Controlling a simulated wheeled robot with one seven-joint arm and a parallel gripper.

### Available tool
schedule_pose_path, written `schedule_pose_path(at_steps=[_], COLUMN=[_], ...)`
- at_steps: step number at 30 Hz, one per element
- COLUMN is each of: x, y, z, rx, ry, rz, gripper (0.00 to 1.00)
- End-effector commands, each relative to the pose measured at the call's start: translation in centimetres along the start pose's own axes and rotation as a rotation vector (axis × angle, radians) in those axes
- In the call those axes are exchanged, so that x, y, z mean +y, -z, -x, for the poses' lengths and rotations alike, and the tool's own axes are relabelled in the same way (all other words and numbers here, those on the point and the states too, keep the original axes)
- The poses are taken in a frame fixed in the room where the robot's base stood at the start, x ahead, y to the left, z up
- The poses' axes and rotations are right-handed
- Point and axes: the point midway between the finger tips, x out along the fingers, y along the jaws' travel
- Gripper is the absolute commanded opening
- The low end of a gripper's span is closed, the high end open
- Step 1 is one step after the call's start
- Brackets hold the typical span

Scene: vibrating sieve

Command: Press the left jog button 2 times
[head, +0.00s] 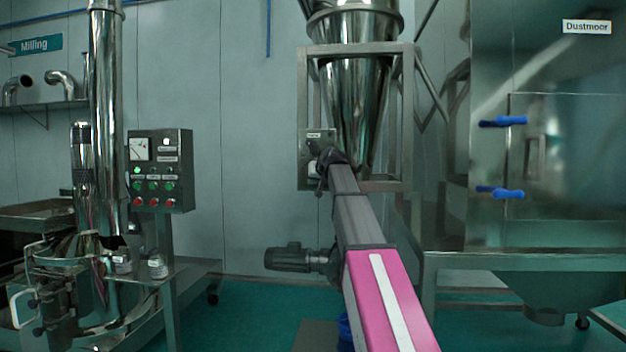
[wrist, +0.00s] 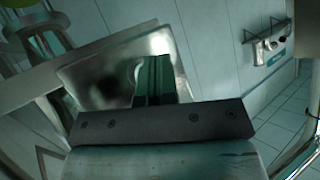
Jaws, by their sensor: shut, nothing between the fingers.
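A small grey metal box (head: 307,170) with a pale label on top is mounted at the left of the hopper frame. My gripper (head: 322,182) is in front of it, shut and empty, and covers part of its face. I cannot make out a left jog button there, nor tell whether the fingers touch the box. In the wrist view the dark green fingers (wrist: 150,65) lie together in front of a shiny metal surface (wrist: 100,75). A separate control panel (head: 182,145) at the left has a dial, and green and red buttons, well apart from my gripper.
The steel hopper (head: 355,95) stands in its frame (head: 408,120) behind my arm. A grey motor (head: 288,258) is below. A large steel cabinet (head: 490,150) with blue handles is at the right.

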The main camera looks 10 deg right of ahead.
Motion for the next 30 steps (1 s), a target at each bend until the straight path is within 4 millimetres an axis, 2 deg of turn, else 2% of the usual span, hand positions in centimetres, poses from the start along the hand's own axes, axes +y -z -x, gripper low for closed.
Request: schedule_pose_path(at_steps=[15,30], x=[-2.1,-2.2], y=[-2.3,-2.3], z=[3.0,3.1], rx=[0.0,0.0], ry=[0.0,0.0], rz=[0.001,0.0], gripper=[0.0,0.0])
